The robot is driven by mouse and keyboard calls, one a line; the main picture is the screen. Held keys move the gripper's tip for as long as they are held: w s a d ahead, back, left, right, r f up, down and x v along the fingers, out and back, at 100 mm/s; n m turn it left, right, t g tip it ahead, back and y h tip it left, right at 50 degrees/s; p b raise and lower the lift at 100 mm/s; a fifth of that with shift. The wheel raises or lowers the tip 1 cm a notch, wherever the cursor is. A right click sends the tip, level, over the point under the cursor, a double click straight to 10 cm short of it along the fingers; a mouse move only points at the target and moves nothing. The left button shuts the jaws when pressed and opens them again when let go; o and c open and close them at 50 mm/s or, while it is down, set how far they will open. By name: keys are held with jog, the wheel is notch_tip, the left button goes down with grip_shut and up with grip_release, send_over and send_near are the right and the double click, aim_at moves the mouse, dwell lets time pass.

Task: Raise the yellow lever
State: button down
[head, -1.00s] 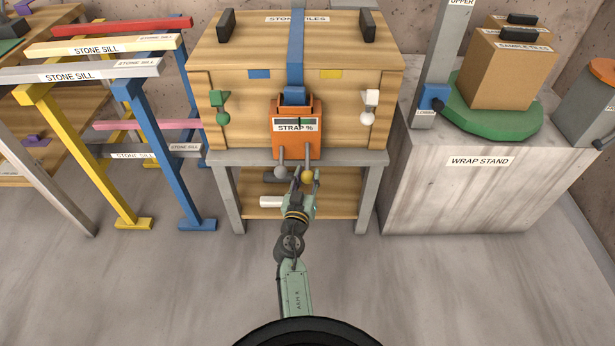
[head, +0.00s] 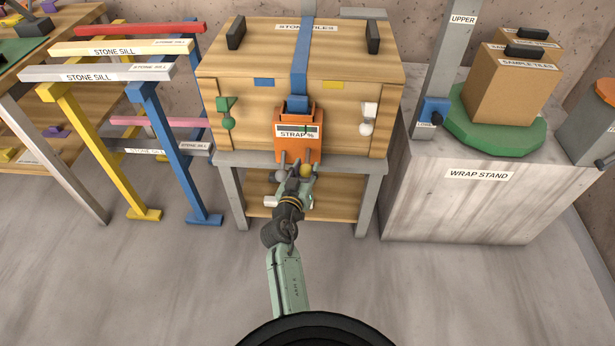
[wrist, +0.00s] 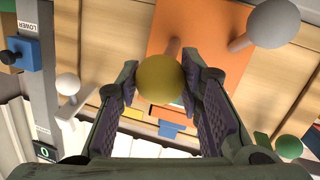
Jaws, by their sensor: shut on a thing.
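The yellow lever ends in a round yellow knob (head: 306,171) below the orange strap unit (head: 297,146) on the front of the wooden crate. In the wrist view the yellow knob (wrist: 160,84) sits between my two fingers, with its stem running up to the orange face. My gripper (head: 298,178) is shut on this knob from the front; its pads (wrist: 187,92) touch the ball's sides. A grey-knobbed lever (head: 281,176) hangs just left of it in the head view, and its grey ball (wrist: 274,22) is clear of my fingers in the wrist view.
The crate (head: 340,65) stands on a low table (head: 350,165). A green knob (head: 228,123) and a white knob (head: 366,128) flank the orange unit. Trestles with sills (head: 130,72) stand left; the wrap stand (head: 475,200) stands right. The floor in front is clear.

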aim_at(307, 163)
jog(key=shift+w+r, duration=0.3)
jog(key=shift+r, duration=0.45)
jog(key=shift+w+r, duration=0.25)
jog(key=shift+r, duration=0.45)
jog(key=shift+w+r, duration=0.3)
jog(key=shift+r, duration=0.45)
jog(key=c, duration=1.6)
grip_release()
jog(key=o, duration=0.5)
jog(key=shift+f, duration=0.15)
jog(key=shift+f, duration=0.1)
